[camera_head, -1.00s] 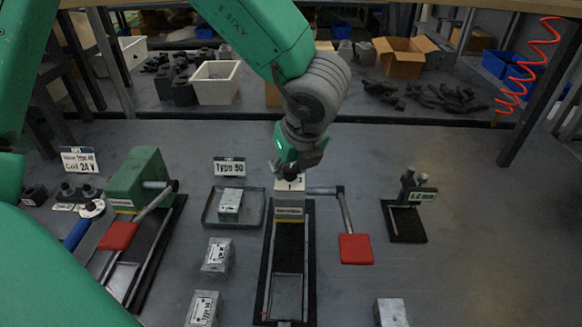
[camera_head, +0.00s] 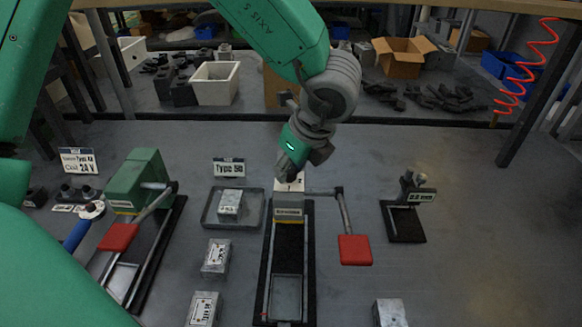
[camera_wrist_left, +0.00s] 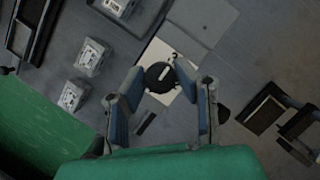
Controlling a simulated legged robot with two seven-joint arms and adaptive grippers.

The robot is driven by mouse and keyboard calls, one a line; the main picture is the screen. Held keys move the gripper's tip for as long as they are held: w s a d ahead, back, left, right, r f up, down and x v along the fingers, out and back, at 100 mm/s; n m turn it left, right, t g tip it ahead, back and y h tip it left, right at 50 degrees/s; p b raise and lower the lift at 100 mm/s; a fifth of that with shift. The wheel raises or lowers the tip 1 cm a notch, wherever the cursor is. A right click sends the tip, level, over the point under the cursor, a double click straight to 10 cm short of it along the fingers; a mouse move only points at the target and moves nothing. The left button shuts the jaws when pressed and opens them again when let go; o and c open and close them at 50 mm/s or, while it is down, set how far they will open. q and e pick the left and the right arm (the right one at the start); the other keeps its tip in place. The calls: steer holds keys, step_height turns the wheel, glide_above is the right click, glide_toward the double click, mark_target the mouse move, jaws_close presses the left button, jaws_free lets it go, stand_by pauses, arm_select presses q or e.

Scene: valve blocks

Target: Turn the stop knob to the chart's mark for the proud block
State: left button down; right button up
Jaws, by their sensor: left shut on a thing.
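The stop knob (camera_wrist_left: 158,77) is a black disc with a light pointer bar, on a white marked plate (camera_wrist_left: 160,55) in the left wrist view. In the head view this plate (camera_head: 290,186) tops the stop of the middle fixture, and my gripper hides the knob. My left gripper (camera_head: 289,176) is shut on the knob; its fingers stand either side of it in the wrist view. Labelled metal blocks sit on a tray (camera_head: 207,219) and on the table: one on the tray (camera_head: 230,203), others below it (camera_head: 216,257) (camera_head: 203,308). My right gripper is out of view.
The middle fixture (camera_head: 290,232) has a lever with a red pad (camera_head: 355,249). A green machine (camera_head: 138,182) with a red-padded lever stands left. A gauge stand (camera_head: 406,222) with a small readout is right. Another block (camera_head: 390,313) lies at the front. Signs stand behind.

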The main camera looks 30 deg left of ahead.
arm_select(q)
steer(key=shift+w+r, duration=0.15)
steer(key=shift+w, duration=0.05)
steer(key=c, duration=1.3)
jaws_free()
steer(key=shift+o, duration=0.2)
steer(key=w+v, duration=0.1)
steer(key=v, duration=1)
steer(key=shift+s+d+r, duration=0.2)
steer(key=shift+s+r, duration=0.05)
steer(key=shift+s, duration=0.25)
